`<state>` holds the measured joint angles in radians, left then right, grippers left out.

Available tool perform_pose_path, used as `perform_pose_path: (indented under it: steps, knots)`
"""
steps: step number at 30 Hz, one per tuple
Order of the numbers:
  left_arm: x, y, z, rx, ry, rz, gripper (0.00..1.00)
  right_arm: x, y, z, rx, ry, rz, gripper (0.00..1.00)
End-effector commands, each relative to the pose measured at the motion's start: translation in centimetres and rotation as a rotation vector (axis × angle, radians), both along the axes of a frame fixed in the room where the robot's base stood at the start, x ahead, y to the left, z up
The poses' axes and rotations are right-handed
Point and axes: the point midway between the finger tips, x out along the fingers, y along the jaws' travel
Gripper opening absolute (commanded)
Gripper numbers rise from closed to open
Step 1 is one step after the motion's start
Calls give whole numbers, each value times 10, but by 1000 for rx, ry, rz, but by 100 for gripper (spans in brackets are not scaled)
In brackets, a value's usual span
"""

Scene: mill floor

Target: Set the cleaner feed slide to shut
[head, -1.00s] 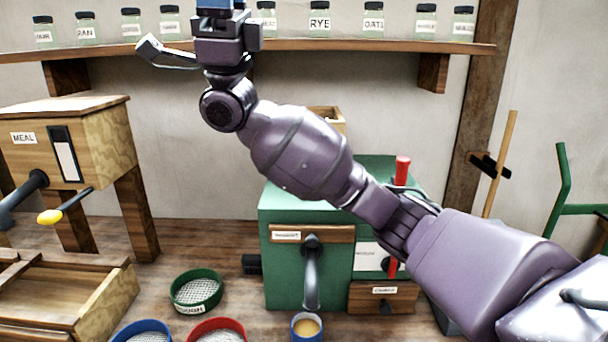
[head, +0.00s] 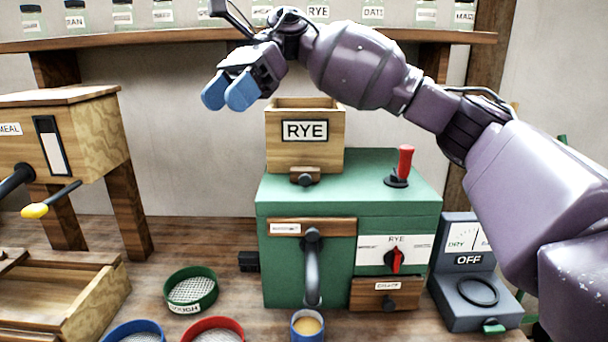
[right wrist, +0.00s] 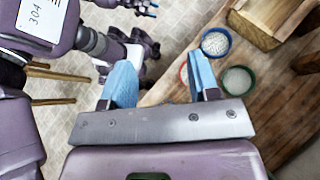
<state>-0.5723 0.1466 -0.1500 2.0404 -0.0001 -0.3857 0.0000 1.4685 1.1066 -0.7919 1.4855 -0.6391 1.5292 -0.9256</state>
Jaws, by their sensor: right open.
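A green machine (head: 410,182) stands on the bench with a wooden hopper (head: 284,150) marked RYE on top. A small wooden slide (head: 292,173) with a dark knob (head: 305,180) sits at the hopper's front foot; its exact setting is too small to tell. My right gripper (head: 228,96) is open and empty, above and left of the hopper, apart from it. Its blue fingers also show spread in the right wrist view (right wrist: 160,80). What seems to be my left gripper (right wrist: 145,7) shows at that view's top edge, too cut off to read.
The machine has a red lever (head: 405,162), a red dial (head: 395,261) and a spout (head: 312,270) over a blue cup (head: 307,326). A grey meter (head: 470,295) reads OFF at right. A MEAL bin (head: 95,135) and sieves (head: 191,288) are left. A jar shelf (head: 200,42) runs above.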

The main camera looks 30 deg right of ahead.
Motion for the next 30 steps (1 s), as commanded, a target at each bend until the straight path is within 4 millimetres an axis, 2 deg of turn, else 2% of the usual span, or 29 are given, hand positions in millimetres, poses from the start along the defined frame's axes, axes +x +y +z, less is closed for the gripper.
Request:
perform_pose_path:
  steps: [3, 9, 12, 15, 18, 22, 26, 30]
  knots:
    - [0, 0, -1, 0, 2, 0, 55, 24, -37, -28, -160, -187, 7, 55]
    - [1, 0, 1, 0, 0, 0, 55, 55, -101, -68, -455, -428, 123, 55]
    - [1, 0, 2, 0, -1, 0, 55, 66, -131, -82, -600, -519, 234, 55]
    - [1, 0, 2, 0, 0, 0, 55, 73, -159, -86, -723, -590, 373, 55]
    - [1, 0, 2, 0, 1, 0, 55, 73, -173, -87, -782, -633, 512, 55]
    - [1, 0, 2, 0, 2, 0, 55, 70, -177, -87, -764, -662, 646, 55]
    - [1, 0, 2, 0, 3, 0, 55, 70, -177, -89, -745, -684, 702, 55]
    - [1, 0, 2, 0, 4, -1, 55, 70, -178, -98, -742, -685, 710, 55]
